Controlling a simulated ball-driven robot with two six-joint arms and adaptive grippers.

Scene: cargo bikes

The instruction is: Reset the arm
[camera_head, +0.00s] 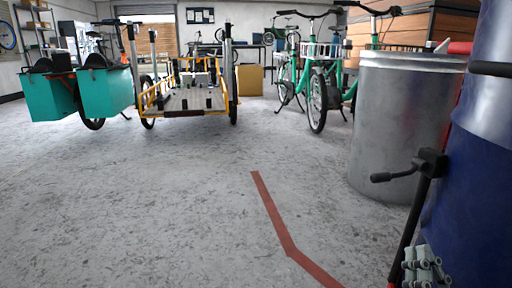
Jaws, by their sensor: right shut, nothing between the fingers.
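My right gripper (425,268) shows as a small grey-green set of jointed fingers at the bottom right corner, cut off by the lower edge. It is shut and empty, low in front of a blue barrel (482,190). My left gripper is out of view. No other object of the task stands out.
A grey metal drum (400,125) stands at the right, beside the blue barrel. A black pole with a handle (428,165) leans in front of them. Teal cargo boxes (105,92), a yellow-framed cargo bike (190,98) and green bikes (318,85) stand behind. The middle floor is clear.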

